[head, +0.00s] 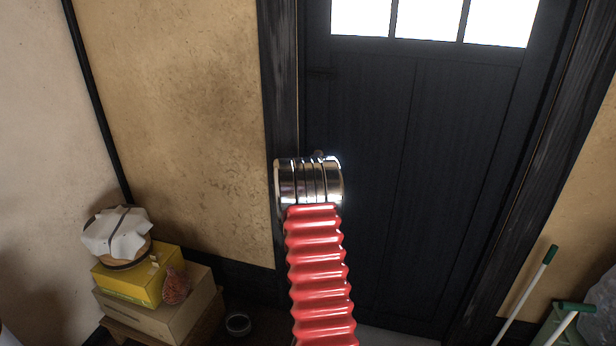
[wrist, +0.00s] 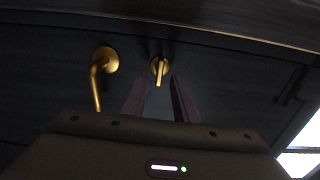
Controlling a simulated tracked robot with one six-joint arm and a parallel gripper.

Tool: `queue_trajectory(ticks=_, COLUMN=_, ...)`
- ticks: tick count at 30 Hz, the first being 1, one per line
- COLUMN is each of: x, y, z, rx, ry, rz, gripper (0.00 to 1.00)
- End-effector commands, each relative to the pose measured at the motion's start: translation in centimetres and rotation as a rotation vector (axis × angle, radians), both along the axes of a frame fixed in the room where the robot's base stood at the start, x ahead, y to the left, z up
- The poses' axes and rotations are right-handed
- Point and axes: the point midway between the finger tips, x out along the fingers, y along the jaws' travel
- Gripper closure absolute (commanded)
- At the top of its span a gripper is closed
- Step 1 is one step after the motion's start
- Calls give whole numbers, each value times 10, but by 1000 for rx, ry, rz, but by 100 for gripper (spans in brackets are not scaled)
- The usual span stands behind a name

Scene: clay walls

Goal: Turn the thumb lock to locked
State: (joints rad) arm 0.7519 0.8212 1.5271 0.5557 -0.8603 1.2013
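The thumb lock (wrist: 159,68) shows in the wrist view as a small round brass plate with a narrow tab. The tab points roughly down in the picture, towards my gripper. My gripper (wrist: 160,82) has its two dark fingers apart, with an empty gap between them. The lock lies just beyond the fingertips, lined up with the gap; I cannot tell whether anything touches. In the head view my red arm hides the lock and the gripper. The dark door (head: 430,170) fills the middle and right of the head view.
A brass lever handle (wrist: 104,62) sits left of the lock in the wrist view, close to the left finger. In the head view, boxes (head: 150,285) are stacked on a low stand at lower left. A green-tipped pole (head: 530,285) leans at lower right.

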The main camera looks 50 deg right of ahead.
Motion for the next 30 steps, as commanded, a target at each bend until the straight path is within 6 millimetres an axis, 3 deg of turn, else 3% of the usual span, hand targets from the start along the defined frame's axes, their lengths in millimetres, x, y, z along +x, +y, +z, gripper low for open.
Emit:
queue_trajectory(ticks=21, x=-37, y=91, z=1, rx=0, ry=1, rz=3, gripper=73)
queue_trajectory(ticks=30, x=-46, y=111, z=1, rx=0, ry=1, rz=2, gripper=73)
